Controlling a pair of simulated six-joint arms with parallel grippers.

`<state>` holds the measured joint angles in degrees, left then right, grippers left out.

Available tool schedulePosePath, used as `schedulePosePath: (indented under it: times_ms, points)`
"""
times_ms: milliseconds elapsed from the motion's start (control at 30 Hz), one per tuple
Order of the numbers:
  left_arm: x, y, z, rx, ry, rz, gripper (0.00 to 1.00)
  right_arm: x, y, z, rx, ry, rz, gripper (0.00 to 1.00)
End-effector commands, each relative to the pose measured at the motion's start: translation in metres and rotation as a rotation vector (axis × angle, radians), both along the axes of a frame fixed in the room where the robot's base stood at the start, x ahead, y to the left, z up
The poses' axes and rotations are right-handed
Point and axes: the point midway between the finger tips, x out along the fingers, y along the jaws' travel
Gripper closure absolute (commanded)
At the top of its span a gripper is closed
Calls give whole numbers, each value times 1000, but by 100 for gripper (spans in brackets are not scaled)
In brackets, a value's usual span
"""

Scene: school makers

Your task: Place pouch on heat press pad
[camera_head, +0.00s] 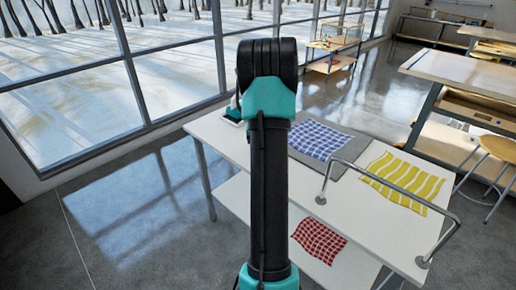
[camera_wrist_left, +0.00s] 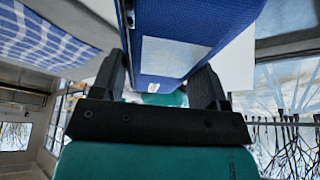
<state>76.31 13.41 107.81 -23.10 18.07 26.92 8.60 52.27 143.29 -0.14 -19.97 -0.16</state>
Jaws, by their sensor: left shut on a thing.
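In the left wrist view, my left gripper (camera_wrist_left: 168,85) is shut on a blue pouch (camera_wrist_left: 205,35), which has a pale panel on its face. The pouch stands up between the dark fingers and runs out of the top of the picture. In the head view, a black and teal arm link of mine covers the middle, and neither the pouch nor a gripper tip shows clearly. A flat grey pad (camera_head: 345,160) lies on the white table, partly under a blue checked cloth (camera_head: 320,138). The cloth also shows in the left wrist view (camera_wrist_left: 45,38).
The white table (camera_head: 385,232) also carries a yellow striped cloth (camera_head: 403,182) and a metal rail (camera_head: 385,178). A red checked cloth (camera_head: 319,241) lies lower down. A small teal and white item (camera_head: 233,113) is at the far left corner. A stool (camera_head: 500,148) stands right.

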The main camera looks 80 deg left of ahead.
Motion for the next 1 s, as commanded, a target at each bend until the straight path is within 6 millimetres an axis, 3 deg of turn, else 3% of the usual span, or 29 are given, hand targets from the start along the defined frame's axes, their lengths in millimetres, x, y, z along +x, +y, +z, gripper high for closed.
schedulePosePath:
  times_ms: [233, 1000]
  points:
    - [0, 0, 23, 0, 0, 0, 59, 0, 0, 0, 0, 0, 0, 7]
    - [2, 0, 23, -1, 1, -3, 59, 0, 0, 0, 0, 0, 0, 7]
